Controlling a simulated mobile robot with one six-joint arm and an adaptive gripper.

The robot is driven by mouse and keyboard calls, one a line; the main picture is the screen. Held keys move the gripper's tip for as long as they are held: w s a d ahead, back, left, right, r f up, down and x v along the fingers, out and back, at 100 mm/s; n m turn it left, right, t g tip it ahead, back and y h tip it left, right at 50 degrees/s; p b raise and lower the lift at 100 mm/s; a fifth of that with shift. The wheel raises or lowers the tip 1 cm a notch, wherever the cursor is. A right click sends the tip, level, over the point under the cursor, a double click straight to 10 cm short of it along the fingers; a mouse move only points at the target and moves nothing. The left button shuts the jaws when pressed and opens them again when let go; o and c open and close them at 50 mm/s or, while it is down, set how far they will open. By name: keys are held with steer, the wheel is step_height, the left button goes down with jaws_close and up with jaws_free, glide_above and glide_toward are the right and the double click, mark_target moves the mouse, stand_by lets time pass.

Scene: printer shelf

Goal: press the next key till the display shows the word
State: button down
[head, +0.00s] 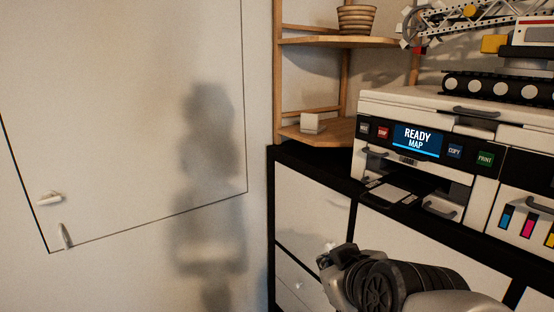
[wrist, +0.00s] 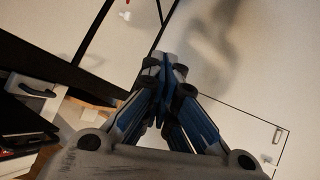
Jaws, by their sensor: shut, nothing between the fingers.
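The printer (head: 405,108) stands on the black-topped cabinet at the right of the head view. Its display (head: 417,139) is lit blue and reads "READY" above "MAP". A dark key (head: 364,129) with small pale lettering, too small to read surely, sits left of the red STOP key (head: 383,132). The COPY key (head: 454,151) and green PRINT key (head: 485,158) are right of the display. My gripper (wrist: 166,68) is shut and empty in the wrist view. My arm is low in front of the cabinet in the head view, apart from the keys.
The cabinet (head: 312,200) has pale doors below the printer. A wooden corner shelf (head: 318,131) with a small white box (head: 312,123) stands left of the printer. A toy crane vehicle (head: 500,85) sits on top.

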steer(key=s+d+f+m+g+b, duration=0.2)
steer(key=s+f+g+b, duration=0.1)
steer(key=s+f, duration=0.6)
steer(key=s+d+f+m+g+h+b, duration=0.1)
steer(key=s+d+f+m+g+b, duration=0.1)
steer(key=s+f+b, duration=0.3)
steer(key=s+f+m+g, duration=0.1)
steer(key=s+f, duration=0.3)
steer(key=s, duration=0.1)
steer(key=shift+s+d+f+h+b, duration=0.15)
steer(key=shift+d+f+h+b, duration=0.05)
steer(key=shift+f+h+b, duration=0.15)
